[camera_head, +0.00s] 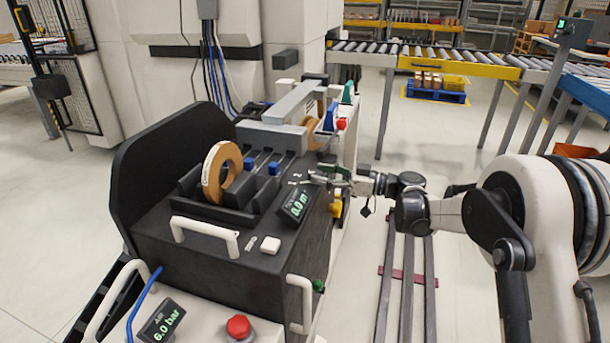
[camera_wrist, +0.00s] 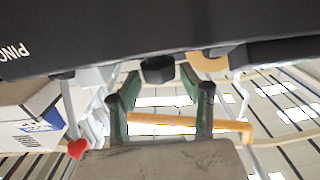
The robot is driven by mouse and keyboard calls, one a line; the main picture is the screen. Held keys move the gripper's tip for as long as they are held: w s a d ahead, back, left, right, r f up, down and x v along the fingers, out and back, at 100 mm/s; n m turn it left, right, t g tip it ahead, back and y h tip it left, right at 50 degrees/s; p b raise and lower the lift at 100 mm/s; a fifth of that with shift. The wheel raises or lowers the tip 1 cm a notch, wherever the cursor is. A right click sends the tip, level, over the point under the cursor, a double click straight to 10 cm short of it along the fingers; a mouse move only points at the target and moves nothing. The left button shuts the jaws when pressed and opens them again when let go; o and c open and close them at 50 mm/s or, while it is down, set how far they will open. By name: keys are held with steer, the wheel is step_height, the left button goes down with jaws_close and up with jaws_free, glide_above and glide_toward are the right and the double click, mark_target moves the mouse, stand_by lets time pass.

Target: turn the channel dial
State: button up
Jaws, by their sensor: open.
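My gripper (camera_head: 325,178) reaches in from the right in the head view, at the upper right edge of the machine's dark top. In the wrist view its two green fingers (camera_wrist: 160,84) are spread apart. A dark faceted knob (camera_wrist: 158,69), apparently the channel dial, shows between the fingertips at the edge of the black panel (camera_wrist: 110,35). I see gaps on both sides of the knob, and no finger visibly grips it. In the head view I cannot make the dial out, as the gripper covers that spot.
The machine's display (camera_head: 296,204) stands just below my gripper, with a yellow knob (camera_head: 336,208) on the side. A tape roll (camera_head: 221,172) sits in a holder to the left. White handles (camera_head: 205,234) and a red button (camera_head: 239,327) stick up. Rails (camera_head: 406,285) lie right of the machine.

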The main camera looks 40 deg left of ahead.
mark_target(304, 181)
steer(key=shift+b+x, duration=0.45)
steer(key=shift+x, duration=2.1)
steer(key=shift+c, duration=0.2)
steer(key=shift+s, duration=0.1)
jaws_close()
